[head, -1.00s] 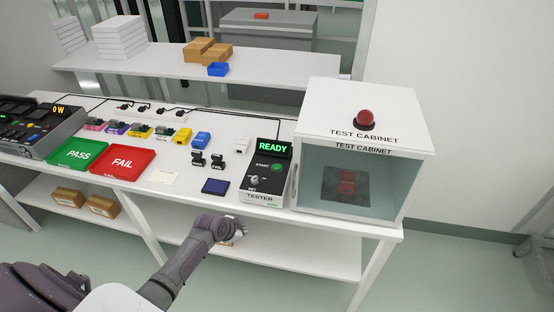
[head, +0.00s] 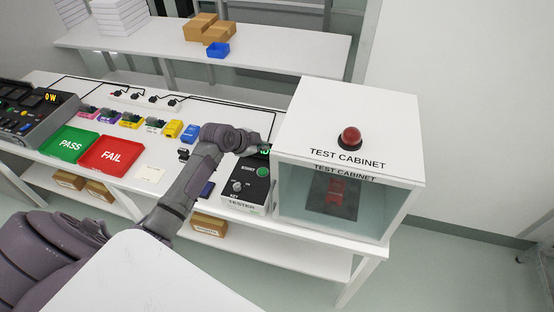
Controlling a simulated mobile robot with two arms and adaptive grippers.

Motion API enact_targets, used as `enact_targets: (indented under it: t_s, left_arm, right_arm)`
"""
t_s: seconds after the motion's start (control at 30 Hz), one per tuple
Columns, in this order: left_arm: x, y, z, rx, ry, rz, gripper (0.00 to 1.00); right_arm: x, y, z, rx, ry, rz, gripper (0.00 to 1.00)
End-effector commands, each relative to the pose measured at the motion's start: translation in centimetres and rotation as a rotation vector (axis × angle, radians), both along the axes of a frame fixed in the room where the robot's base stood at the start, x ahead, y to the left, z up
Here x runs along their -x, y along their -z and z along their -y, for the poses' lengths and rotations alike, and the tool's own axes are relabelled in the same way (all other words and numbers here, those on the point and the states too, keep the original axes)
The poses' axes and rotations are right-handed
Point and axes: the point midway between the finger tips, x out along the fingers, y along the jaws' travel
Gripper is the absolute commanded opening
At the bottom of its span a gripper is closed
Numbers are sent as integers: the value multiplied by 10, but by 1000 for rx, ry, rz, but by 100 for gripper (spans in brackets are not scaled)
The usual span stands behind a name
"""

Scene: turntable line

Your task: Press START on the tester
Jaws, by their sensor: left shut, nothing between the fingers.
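The tester (head: 244,190) is a dark box with a white front label, on the bench just left of the test cabinet. Its green START button (head: 263,171) is uncovered, with a grey knob (head: 237,187) below and left of it. My left gripper (head: 264,149) is shut and empty, over the tester's far end, just beyond the START button in the picture. It and the wrist hide most of the tester's green display. I cannot tell how high the fingertips are above the tester. My right gripper is not in view.
The test cabinet (head: 296,212) with a red dome (head: 350,138) on top stands close on the right. Green PASS (head: 69,145) and red FAIL (head: 111,155) trays lie left. My forearm crosses above a dark blue pad (head: 206,189). Small coloured parts sit behind.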

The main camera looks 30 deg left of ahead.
Motion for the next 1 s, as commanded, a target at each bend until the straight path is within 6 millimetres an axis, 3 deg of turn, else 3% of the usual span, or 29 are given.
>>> enact_targets:
  t_s: [0.1, 0.17, 0.4, 0.5, 0.57, 0.8, 1.0]
  left_arm:
    - [1, 1, 0, 0, -1, -2, 0]
    - [1, 1, 0, 0, -1, -2, 0]
    - [1, 1, 0, 0, -1, -2, 0]
    - [1, 4, 0, 0, -1, -2, 0]
    - [1, 7, 0, 1, -2, -2, 0]
    - [1, 32, 0, 1, -1, -3, 0]
    - [2, 62, 0, 1, -1, -2, 0]
  right_arm:
    - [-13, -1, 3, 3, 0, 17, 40]
    - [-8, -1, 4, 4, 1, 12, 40]
    - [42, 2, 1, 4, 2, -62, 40]
    - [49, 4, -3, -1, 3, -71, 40]
    - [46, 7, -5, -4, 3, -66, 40]
    - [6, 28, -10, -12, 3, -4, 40]
    - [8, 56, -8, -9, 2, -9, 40]
